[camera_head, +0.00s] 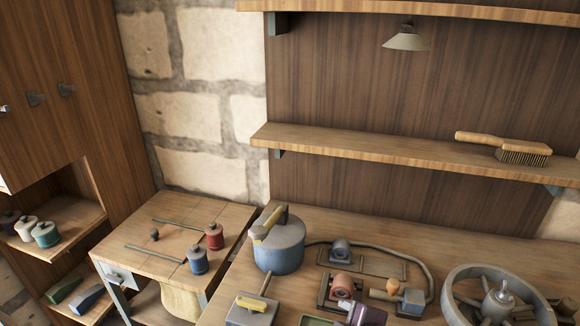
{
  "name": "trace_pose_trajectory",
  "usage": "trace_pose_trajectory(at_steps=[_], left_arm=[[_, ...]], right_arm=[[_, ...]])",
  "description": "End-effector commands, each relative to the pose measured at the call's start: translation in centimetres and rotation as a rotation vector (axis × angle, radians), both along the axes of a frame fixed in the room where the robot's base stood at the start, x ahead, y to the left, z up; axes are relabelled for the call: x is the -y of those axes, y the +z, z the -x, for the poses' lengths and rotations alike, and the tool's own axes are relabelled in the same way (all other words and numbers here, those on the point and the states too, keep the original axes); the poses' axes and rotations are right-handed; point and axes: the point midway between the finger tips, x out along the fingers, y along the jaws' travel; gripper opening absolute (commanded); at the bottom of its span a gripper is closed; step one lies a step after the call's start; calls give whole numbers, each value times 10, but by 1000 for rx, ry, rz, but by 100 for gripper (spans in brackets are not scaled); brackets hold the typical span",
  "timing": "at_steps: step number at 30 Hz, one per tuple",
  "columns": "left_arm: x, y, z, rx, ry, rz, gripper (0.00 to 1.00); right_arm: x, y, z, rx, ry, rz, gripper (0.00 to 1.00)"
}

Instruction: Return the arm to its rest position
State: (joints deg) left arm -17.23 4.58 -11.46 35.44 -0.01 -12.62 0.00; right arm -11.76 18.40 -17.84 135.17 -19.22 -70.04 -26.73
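Neither of my arms nor grippers shows in the head view. The belt drive parts lie on the workbench (405,222). A dark belt or hose (400,255) curves around the back and right of them. A grey-blue round part (340,250) sits on a flat plate at the back. A reddish round part (342,287) sits in a bracket in front of it. A small part with an orange knob (392,287) is to its right. A purple block (366,314) is cut off by the bottom edge.
A blue pot (279,248) stands at the bench's left. A large spoked wheel (500,297) lies at right. A side table (180,238) holds red (214,237) and blue (197,261) jars and thin rods. A brush (510,148) lies on the wall shelf (400,153).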

Motion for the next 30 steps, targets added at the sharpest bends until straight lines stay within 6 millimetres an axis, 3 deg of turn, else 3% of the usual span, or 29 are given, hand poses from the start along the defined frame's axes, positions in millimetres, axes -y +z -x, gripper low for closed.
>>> trace_pose_trajectory(at_steps=[6, 14, 23, 26, 30], left_arm=[[1, 0, -2, 3, 0, 1, 36], [1, 0, -2, 4, 0, 1, 36], [1, 0, -3, 4, 0, 1, 36], [1, 0, -3, 5, 0, 1, 36], [1, 0, -3, 4, 0, 1, 36]], right_arm=[[57, -42, 53, -317, -533, -241, 60], [99, -73, 121, -573, -1020, -395, 60], [95, -164, 100, -595, -1013, -371, 60], [94, -202, 99, -607, -1013, -363, 60], [94, -271, 105, -631, -1013, -346, 60]])
